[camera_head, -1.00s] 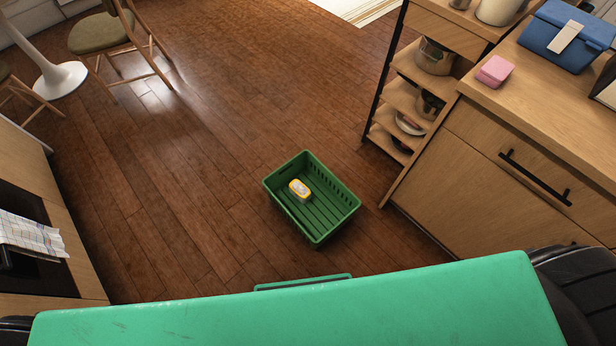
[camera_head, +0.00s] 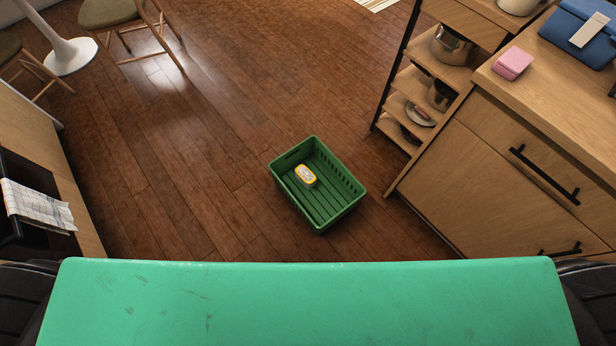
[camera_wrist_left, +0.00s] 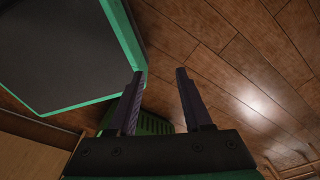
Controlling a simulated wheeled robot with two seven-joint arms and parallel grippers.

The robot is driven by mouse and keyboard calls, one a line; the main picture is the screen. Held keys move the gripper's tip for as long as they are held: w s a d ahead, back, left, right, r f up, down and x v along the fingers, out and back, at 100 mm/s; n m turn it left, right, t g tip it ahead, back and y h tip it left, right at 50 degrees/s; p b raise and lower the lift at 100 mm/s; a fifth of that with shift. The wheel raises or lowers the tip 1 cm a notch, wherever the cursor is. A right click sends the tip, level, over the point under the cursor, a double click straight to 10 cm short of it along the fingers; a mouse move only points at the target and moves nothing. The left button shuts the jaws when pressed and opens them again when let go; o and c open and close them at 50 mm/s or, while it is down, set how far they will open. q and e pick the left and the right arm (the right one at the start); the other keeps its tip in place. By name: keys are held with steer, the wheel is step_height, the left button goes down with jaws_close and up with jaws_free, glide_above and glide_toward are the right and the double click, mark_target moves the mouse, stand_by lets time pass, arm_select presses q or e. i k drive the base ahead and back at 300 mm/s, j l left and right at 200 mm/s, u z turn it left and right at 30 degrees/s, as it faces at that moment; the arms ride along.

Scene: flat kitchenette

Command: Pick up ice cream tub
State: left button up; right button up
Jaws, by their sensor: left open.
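The ice cream tub (camera_head: 306,175), small with yellow sides and a pale lid, lies inside a green slatted crate (camera_head: 345,208) on the wooden floor. It sits toward the crate's back left, and the crate is ahead of my green body. In the left wrist view my left gripper (camera_wrist_left: 160,75) is open, with nothing between its two dark fingers. Part of the green crate (camera_wrist_left: 155,125) shows behind the fingers there; the tub cannot be seen in that view. The head view shows neither gripper.
A wooden counter (camera_head: 570,95) with drawers and an open shelf (camera_head: 418,100) stands to the right of the crate. A cabinet with a towel (camera_head: 38,204) is at the left. Chairs (camera_head: 112,12) and a white pedestal (camera_head: 70,55) stand at the back left. Floor around the crate is clear.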

mark_target(305, 176)
steer(key=i+j+z, duration=0.1)
steer(key=z, duration=0.35)
steer(key=j+z, duration=0.25)
steer(key=z, duration=0.2)
steer(key=i+j+z, duration=0.1)
steer(key=z, duration=0.35)
steer(key=j+z, duration=0.3)
steer(key=z, duration=0.15)
